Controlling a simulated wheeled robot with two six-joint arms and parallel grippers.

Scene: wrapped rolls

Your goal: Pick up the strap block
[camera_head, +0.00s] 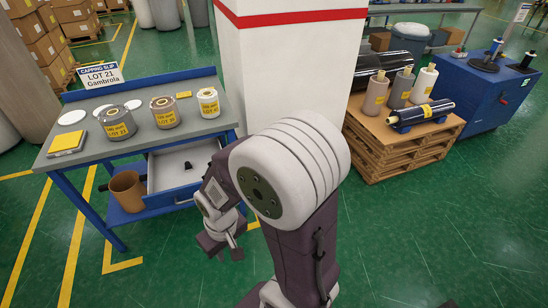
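I cannot tell for certain which thing is the strap block. A small black object (188,166) lies inside the open drawer (172,190) of the blue workbench and may be it. My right gripper (222,246) hangs in front of the drawer, over the green floor, to the right of and nearer than the black object. Its two dark fingers are apart with nothing seen between them. My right arm fills the middle of the view and hides part of the bench's right side. My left gripper is not in view.
The workbench top (140,148) carries several wrapped rolls, white discs, a yellow pad (67,142) and a lot sign (103,75). A brown bin (128,190) stands beneath. A white pillar (290,70) rises behind my arm. Wooden pallets (405,140) with rolls stand right. The floor at front right is clear.

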